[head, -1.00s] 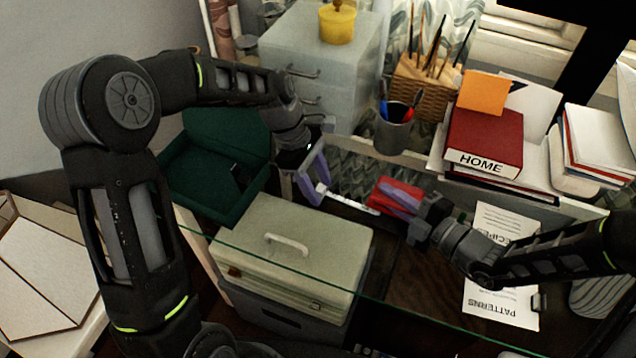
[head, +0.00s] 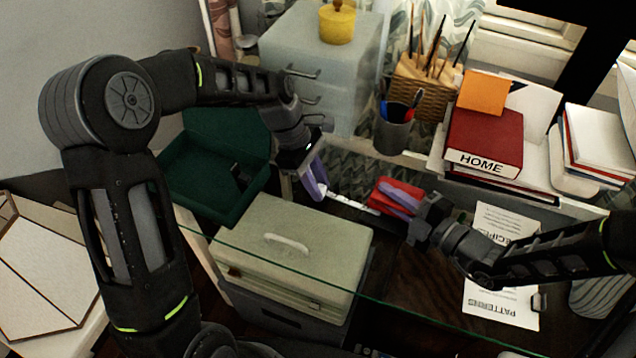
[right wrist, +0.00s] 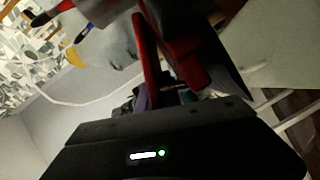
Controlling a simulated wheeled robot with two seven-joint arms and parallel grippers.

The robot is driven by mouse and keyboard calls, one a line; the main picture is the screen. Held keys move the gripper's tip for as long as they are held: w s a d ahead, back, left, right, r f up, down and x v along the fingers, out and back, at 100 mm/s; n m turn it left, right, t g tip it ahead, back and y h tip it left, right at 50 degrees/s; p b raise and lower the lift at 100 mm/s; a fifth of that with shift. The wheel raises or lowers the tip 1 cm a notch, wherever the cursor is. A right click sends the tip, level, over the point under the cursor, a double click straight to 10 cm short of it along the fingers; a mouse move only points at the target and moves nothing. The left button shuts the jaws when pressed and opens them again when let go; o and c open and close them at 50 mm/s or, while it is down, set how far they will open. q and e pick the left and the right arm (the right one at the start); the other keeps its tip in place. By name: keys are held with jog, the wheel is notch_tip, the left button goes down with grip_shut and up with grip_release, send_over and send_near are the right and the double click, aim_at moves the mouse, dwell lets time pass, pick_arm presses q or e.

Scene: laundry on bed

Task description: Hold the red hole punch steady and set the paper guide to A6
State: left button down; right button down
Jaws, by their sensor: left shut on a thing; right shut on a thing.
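The red hole punch (head: 384,191) is in the middle of the head view, and its red body shows close up in the right wrist view (right wrist: 185,65). My right gripper (head: 405,202) is shut on it, with purple fingers across its side. A thin white strip (head: 357,204), which looks like the paper guide, extends left from the punch. My left gripper (head: 317,185) is shut at the strip's left end, its purple fingers close together. The fingers hide that end, and the guide's size marks are too small to read.
A cream box (head: 290,240) with a handle stands in front. An open green box (head: 215,175) is at the left. A pen cup (head: 392,134) and a red HOME binder (head: 485,140) stand behind. Printed sheets (head: 500,305) lie at the right. A glass edge crosses the foreground.

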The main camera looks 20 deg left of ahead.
aim_at(356, 210)
dwell(0.8)
pick_arm(q)
jog(key=d, duration=0.2)
jog(key=s+d, duration=0.1)
jog(key=d, duration=0.5)
jog(key=shift+s, duration=0.15)
jog(key=c, duration=1.3)
grip_release()
jog(key=shift+o, duration=0.5)
jog(key=shift+a, duration=0.1)
jog(key=shift+a+r, duration=0.1)
jog(key=shift+r, duration=0.15)
jog(key=v, duration=1.1)
jog(key=shift+r, duration=0.25)
